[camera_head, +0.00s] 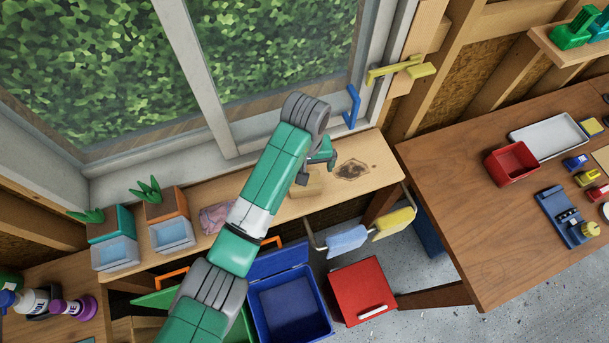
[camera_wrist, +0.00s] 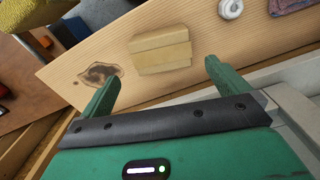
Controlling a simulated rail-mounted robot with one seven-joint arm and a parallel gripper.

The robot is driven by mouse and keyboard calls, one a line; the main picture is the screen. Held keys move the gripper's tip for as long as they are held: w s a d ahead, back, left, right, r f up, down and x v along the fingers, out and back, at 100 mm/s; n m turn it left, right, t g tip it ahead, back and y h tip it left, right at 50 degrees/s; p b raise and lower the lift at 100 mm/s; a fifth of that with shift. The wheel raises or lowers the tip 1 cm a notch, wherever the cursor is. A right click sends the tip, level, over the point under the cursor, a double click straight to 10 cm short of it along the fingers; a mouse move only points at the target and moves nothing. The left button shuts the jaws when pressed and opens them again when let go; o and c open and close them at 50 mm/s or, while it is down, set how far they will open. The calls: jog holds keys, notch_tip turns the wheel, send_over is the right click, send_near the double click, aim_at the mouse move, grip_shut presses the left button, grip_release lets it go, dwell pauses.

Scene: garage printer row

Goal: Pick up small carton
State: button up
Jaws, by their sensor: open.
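The small carton (camera_wrist: 160,50) is a tan cardboard-coloured box lying on the wooden window shelf. In the wrist view it is just beyond my fingertips, roughly in line with the gap between them. In the head view my arm partly hides the carton (camera_head: 308,186). My gripper (camera_wrist: 160,84) is open and empty, with its two green fingers spread on either side of the carton's near side. It also shows in the head view (camera_head: 318,168) above the shelf, close to the carton.
A dark burn mark (camera_head: 352,170) lies beside the carton. A pinkish cloth (camera_head: 217,217) and planters (camera_head: 167,210) stand left along the shelf. The window is close behind. A blue handle (camera_head: 351,106) juts from the frame. A round white item (camera_wrist: 230,9) lies on the shelf.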

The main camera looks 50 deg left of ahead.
aim_at(313, 187)
notch_tip(313, 187, down, 6)
jog(key=shift+s+a+f, duration=0.1)
jog(key=shift+a+f, duration=0.05)
jog(key=shift+f, duration=0.1)
jog(key=shift+c, duration=0.4)
jog(key=c, duration=0.9)
